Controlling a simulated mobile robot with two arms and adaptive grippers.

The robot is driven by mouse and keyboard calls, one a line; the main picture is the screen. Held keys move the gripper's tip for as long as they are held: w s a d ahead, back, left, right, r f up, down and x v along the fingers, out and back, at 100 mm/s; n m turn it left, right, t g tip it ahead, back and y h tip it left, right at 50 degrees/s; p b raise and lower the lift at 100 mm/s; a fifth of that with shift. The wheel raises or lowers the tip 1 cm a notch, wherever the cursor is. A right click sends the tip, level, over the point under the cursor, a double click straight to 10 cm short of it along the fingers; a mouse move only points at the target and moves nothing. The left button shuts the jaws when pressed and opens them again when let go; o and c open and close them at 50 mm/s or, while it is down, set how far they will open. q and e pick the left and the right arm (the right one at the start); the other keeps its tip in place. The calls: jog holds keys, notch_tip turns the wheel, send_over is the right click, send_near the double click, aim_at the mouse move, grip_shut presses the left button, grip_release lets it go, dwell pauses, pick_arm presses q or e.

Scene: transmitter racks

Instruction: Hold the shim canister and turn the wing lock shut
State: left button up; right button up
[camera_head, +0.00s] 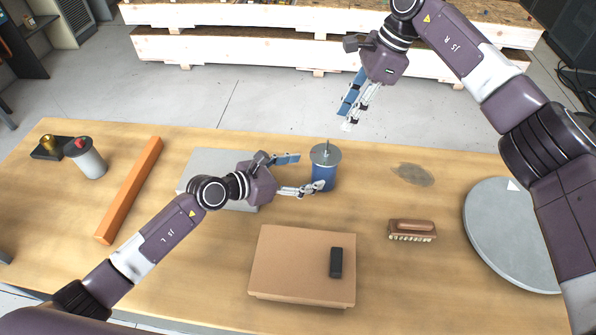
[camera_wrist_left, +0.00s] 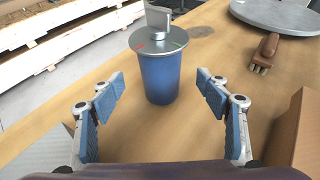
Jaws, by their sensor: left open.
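The shim canister (camera_head: 323,178) is a blue cylinder with a grey disc lid, upright on the wooden table. The wing lock (camera_wrist_left: 158,20) is a grey upright plate on top; in the head view it shows as a thin upright piece. In the left wrist view the lid (camera_wrist_left: 157,38) has a red mark at left and a green mark at right. My left gripper (camera_head: 310,171) is open, low beside the canister, its fingers pointing at it. In the wrist view the canister stands just beyond the fingertips (camera_wrist_left: 160,82), between their lines. My right gripper (camera_head: 347,117) hangs above the table's far edge, apart from the canister; its opening is unclear.
A grey plate (camera_head: 200,168) lies under my left gripper. A cardboard box (camera_head: 290,265) with a black block (camera_head: 336,262) is in front. A brush (camera_head: 412,229) and a round grey disc (camera_head: 510,240) lie right. An orange bar (camera_head: 130,190) and a white canister (camera_head: 87,160) are left.

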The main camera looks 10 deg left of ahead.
aim_at(327, 145)
pick_arm(q)
jog(key=x, duration=0.6)
jog(key=c, duration=1.6)
pick_arm(e)
jog(key=o, duration=0.4)
jog(key=shift+a, duration=0.15)
jog(key=shift+o, duration=0.3)
jog(key=a+r+m+h, duration=0.2)
jog(key=a+h, duration=0.1)
jog(key=shift+s+a, duration=0.2)
pick_arm(q)
jog(key=shift+s+a, duration=0.1)
pick_arm(e)
jog(key=shift+m+t+h, duration=0.3)
jog(key=shift+m+h, duration=0.2)
notch_tip(327, 145, down, 11)
jog(key=shift+s+a+f, duration=0.1)
jog(key=shift+a+f, duration=0.05)
